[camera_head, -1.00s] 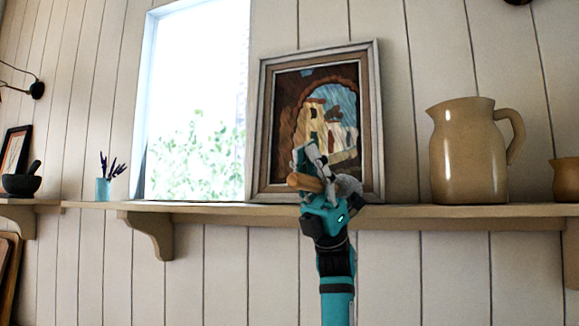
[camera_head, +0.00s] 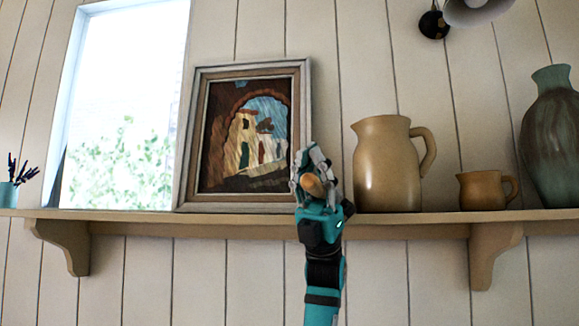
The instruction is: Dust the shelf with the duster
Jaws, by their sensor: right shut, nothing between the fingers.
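My right gripper (camera_head: 314,170) is raised in front of the shelf's front edge, between the framed picture and the large jug. Its fingers look shut. The rounded end of a light wooden handle (camera_head: 315,187), which looks like the duster's, shows at the fingers and points towards me. The rest of the duster is mostly hidden behind the gripper, and I cannot see a firm grip on it. The long wooden shelf (camera_head: 420,219) runs across the wall on brackets. Whether the duster touches the shelf is unclear. My left gripper is out of view.
A framed painting (camera_head: 190,140) leans on the wall, left of my gripper. A large tan jug (camera_head: 387,170) stands close on its right, then a small jug (camera_head: 482,190) and a tall vase (camera_head: 553,140). A small teal cup (camera_head: 8,195) stands far left. A window (camera_head: 125,90) is behind.

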